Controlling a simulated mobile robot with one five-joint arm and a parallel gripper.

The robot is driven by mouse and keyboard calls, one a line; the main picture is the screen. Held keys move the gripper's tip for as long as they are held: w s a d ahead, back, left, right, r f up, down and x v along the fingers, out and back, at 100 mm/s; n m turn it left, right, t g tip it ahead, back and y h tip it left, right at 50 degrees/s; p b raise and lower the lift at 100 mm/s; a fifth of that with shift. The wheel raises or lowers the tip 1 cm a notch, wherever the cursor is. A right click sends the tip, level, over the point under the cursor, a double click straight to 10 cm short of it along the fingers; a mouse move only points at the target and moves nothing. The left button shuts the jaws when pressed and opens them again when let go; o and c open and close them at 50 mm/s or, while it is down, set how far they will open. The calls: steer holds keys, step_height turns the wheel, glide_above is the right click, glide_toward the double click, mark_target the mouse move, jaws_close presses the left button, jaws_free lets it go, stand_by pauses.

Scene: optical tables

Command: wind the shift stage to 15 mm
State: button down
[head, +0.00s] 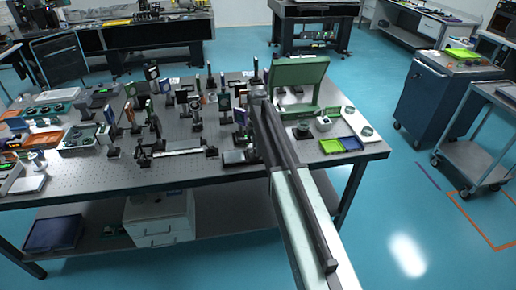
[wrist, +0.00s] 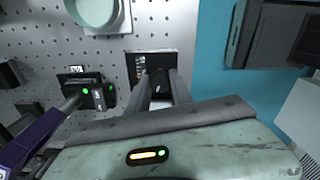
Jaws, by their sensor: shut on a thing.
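In the wrist view, my gripper (wrist: 162,92) is shut around a small dark knob-like part (wrist: 159,80). This part stands against a black plate (wrist: 150,60) on the perforated tabletop, which I take to be the shift stage. The fingers hide most of the knob, and no millimetre reading can be made out. In the head view, my arm reaches over the table's front edge, and my gripper (head: 258,95) is at its far end, among the optics. The arm covers what is held there.
The optical table (head: 90,185) is crowded with posts and mounts.

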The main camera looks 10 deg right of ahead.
steer(key=shift+m, duration=0.3)
steer(key=shift+m, duration=0.9)
steer(key=m, duration=1.2)
steer(key=shift+m, duration=0.3)
steer(key=m, duration=0.3)
steer(key=shift+m, duration=0.4)
steer(key=m, duration=0.3)
steer(key=shift+w+m, duration=0.1)
steer(key=shift+m, duration=0.2)
steer(key=m, duration=0.3)
steer(key=shift+m, duration=2.2)
